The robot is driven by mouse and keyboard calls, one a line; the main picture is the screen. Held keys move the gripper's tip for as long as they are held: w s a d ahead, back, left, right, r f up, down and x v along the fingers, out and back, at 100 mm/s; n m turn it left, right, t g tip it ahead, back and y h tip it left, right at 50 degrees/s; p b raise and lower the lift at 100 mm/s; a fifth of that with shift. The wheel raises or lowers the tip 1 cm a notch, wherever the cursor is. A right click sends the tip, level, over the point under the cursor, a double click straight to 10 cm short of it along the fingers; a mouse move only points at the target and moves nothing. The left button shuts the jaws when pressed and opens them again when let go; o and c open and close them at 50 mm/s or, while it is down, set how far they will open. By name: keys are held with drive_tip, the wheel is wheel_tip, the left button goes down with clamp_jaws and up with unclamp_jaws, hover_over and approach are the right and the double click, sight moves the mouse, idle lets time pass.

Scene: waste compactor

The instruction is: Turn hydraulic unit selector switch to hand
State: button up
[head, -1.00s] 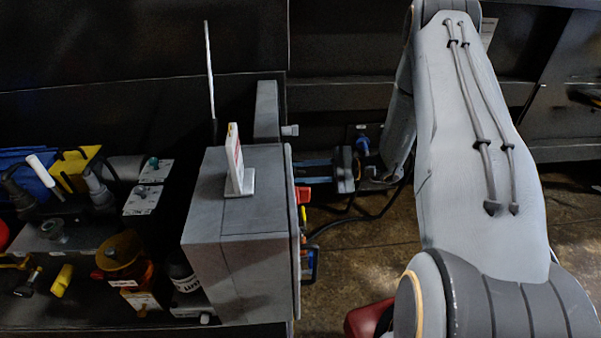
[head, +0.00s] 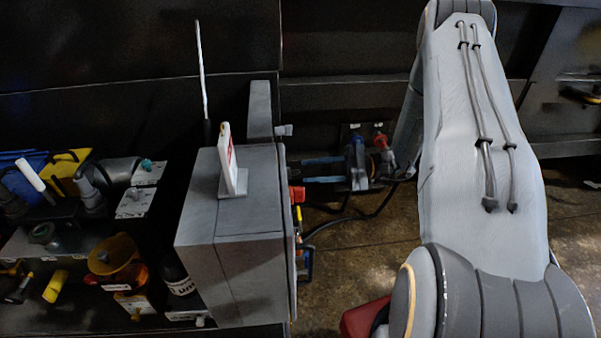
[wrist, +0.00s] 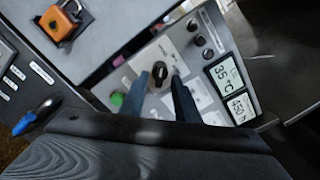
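In the wrist view, a black selector knob (wrist: 157,69) sits on a light grey control panel (wrist: 150,54). Its labels are too small to read, so I cannot tell its set position or name. My gripper (wrist: 159,77) is open, with one blue finger on each side of the knob in the picture. I cannot tell whether either finger touches it. In the head view, my gripper (head: 308,168) reaches left toward the right-hand face of a grey cabinet (head: 205,240). The knob is hidden there.
The panel also has a green button (wrist: 117,98), several small black knobs (wrist: 200,40) and two lit displays (wrist: 227,73). An orange padlock-like part (wrist: 62,23) and a blue handle (wrist: 35,116) lie left. In the head view, a white upright sign (head: 229,170) tops the cabinet.

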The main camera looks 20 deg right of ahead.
drive_tip(key=shift+s+d, duration=0.25)
drive_tip(key=shift+d, duration=1)
